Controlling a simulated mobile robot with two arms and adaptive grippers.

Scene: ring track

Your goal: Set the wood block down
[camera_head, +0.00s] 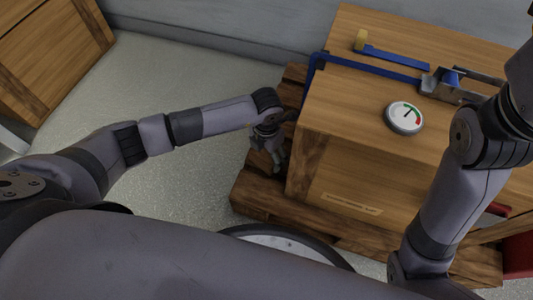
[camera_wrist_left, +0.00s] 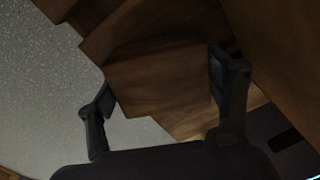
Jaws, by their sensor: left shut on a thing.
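The wood block (camera_wrist_left: 158,78) is a brown, flat-faced piece between the two fingers of my left gripper (camera_wrist_left: 160,85) in the left wrist view. My left gripper is shut on it. In the head view, my left gripper (camera_head: 268,152) points down beside the left side of the large wooden crate (camera_head: 345,110), over the edge of the brown pallet (camera_head: 255,195). The block cannot be made out clearly there. I cannot tell whether the block touches the pallet.
A round dial gauge (camera_head: 404,117) lies on the crate. A blue strap (camera_head: 370,68) runs across it to a metal buckle (camera_head: 447,82), with a yellow-ended blue piece (camera_head: 395,54) behind. Another wooden crate (camera_head: 50,55) stands at the upper left. The grey floor (camera_head: 190,85) between is clear.

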